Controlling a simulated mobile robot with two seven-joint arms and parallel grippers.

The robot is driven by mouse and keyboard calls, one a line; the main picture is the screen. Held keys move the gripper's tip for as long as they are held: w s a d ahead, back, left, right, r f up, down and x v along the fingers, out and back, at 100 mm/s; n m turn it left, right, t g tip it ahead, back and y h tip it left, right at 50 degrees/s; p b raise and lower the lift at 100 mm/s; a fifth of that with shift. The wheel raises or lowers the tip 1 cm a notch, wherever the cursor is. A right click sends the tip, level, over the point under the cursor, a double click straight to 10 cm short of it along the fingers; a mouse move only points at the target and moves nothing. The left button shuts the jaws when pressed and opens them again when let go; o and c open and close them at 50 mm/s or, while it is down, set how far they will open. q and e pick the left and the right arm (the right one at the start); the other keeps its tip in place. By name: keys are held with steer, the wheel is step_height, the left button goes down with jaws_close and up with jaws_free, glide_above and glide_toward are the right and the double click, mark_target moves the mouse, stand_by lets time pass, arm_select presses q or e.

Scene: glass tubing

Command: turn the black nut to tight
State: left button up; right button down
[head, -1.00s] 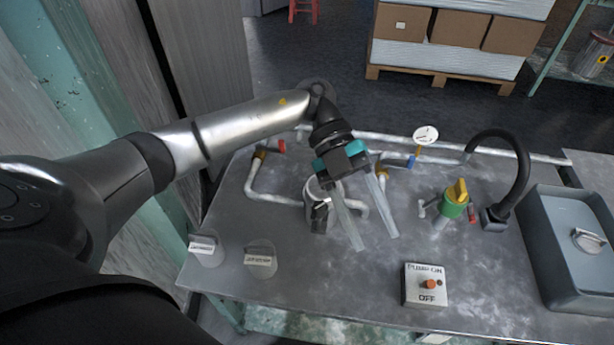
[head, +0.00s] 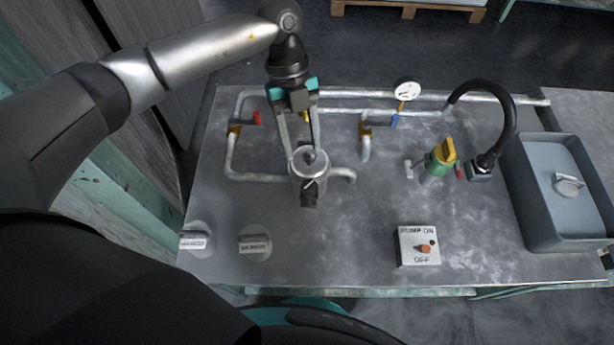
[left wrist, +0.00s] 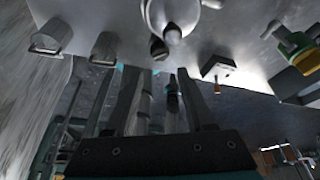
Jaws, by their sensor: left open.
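My right gripper is not in view.
White pipes (head: 255,177) run behind and beside the canister. Two labelled dials (head: 254,245) are at front left, a pump switch box (head: 418,246) at front centre.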

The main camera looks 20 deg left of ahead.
mark_target(309, 184)
arm_select(q)
steer(key=b+x, duration=0.1)
steer(key=x, duration=0.8)
steer(key=shift+f+b, duration=0.25)
steer(key=shift+b, duration=0.1)
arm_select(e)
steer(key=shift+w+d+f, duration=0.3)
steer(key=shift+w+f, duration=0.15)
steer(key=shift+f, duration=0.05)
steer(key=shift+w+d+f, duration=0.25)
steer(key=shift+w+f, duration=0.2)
arm_select(q)
steer(key=shift+c, duration=0.2)
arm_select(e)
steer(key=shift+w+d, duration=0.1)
arm_select(q)
jaws_close()
